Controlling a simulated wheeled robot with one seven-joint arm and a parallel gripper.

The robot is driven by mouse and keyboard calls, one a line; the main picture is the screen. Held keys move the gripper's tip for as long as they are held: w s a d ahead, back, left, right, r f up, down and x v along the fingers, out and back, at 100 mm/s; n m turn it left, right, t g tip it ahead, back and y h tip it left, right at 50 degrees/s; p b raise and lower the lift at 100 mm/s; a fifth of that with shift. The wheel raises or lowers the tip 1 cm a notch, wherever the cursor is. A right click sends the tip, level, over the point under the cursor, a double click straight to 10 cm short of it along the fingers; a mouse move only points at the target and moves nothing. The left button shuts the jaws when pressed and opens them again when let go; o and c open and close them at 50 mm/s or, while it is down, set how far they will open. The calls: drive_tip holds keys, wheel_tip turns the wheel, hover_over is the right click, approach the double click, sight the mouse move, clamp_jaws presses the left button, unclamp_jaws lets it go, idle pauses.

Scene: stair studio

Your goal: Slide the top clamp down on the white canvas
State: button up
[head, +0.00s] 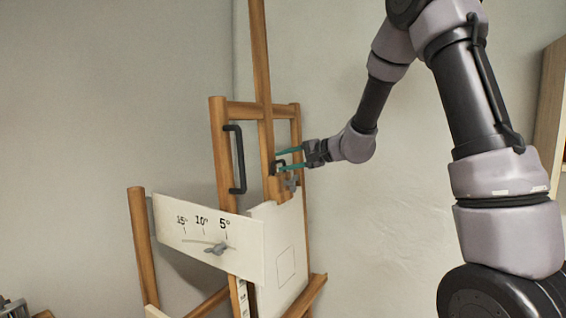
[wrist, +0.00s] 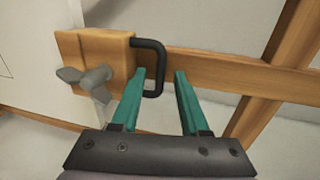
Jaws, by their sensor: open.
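The top clamp is a wooden block (wrist: 95,58) with a black handle (wrist: 157,68) and a grey wing knob (wrist: 86,80). In the head view the clamp's dark handle (head: 277,166) sits on the easel's central mast, just above the white canvas (head: 283,245). The canvas also shows at the left edge of the wrist view (wrist: 25,60). My gripper (head: 277,160) has teal fingers and is open. In the wrist view the fingertips (wrist: 160,78) are spread to either side of the handle's lower part; whether they touch it is unclear.
The wooden easel (head: 217,155) has a long black handle (head: 238,160) on its left post. A white angle board (head: 208,235) marked 15, 10 and 5 degrees overlaps the canvas's left side. A wooden shelf edge (head: 550,110) stands at far right. Bare wall lies behind.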

drive_tip(key=v, duration=1)
drive_tip(key=s+r+n+g, duration=0.2)
drive_tip(key=s+r, duration=0.1)
drive_tip(key=s, duration=0.6)
drive_tip(key=s+d+t+h, duration=0.1)
drive_tip(key=s+d+h, duration=0.9)
drive_tip(key=s, duration=0.7)
drive_tip(key=shift+d+n, duration=0.4)
drive_tip(key=shift+d, duration=0.7)
